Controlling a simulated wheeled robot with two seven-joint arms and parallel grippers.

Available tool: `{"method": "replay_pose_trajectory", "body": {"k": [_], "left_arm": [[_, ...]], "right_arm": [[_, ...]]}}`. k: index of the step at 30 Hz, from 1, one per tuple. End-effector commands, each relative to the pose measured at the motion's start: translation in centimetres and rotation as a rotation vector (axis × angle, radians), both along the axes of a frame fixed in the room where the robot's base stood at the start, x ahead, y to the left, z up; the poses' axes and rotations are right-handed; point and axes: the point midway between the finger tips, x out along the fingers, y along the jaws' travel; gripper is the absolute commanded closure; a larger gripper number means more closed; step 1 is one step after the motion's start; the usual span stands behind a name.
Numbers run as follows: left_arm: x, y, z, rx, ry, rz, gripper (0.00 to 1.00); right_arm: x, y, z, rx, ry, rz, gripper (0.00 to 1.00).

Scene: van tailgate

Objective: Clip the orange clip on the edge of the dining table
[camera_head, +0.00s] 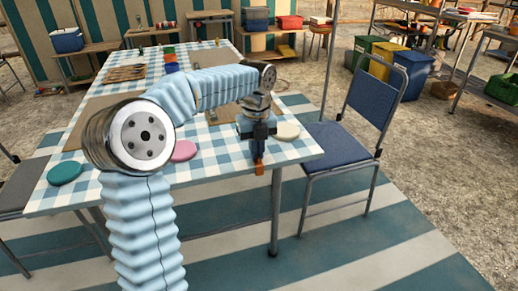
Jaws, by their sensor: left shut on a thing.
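My left gripper (259,150) is at the near edge of the dining table, pointing down, close to the right corner. It is shut on the orange clip (260,168), a small orange piece below the fingers. The dining table (225,167) has a blue and white checked top. The clip appears at the table's near edge in the picture; I cannot tell whether it touches the edge or is around it. My left arm hides part of the tabletop. My right gripper is not in view.
A pink disc (184,150), a teal disc (64,172) and a cream disc (286,131) lie on the table near its front edge. A blue folding chair (341,145) stands close at the right. Striped floor in front is clear.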

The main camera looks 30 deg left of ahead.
Motion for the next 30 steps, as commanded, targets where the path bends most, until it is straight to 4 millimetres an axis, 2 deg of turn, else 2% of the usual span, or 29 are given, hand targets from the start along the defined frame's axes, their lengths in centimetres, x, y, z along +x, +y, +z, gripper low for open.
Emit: {"method": "replay_pose_trajectory", "body": {"k": [13, 15, 19, 20, 30], "left_arm": [[0.09, 0.07, -0.03, 0.0, 0.0, 0.0, 1.0], [0.09, 0.07, -0.03, 0.0, 0.0, 0.0, 0.85], [0.09, 0.07, -0.02, -0.001, -0.001, 0.0, 0.65], [0.09, 0.07, -0.02, -0.001, -0.001, 0.0, 0.63], [0.09, 0.06, -0.03, -0.001, -0.001, 0.0, 0.63]], "right_arm": [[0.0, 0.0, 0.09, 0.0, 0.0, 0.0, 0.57], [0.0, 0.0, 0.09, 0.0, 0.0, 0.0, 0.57], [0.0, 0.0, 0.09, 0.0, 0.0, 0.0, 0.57], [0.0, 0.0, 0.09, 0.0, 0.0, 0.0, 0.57], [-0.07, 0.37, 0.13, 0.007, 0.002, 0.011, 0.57]]}}
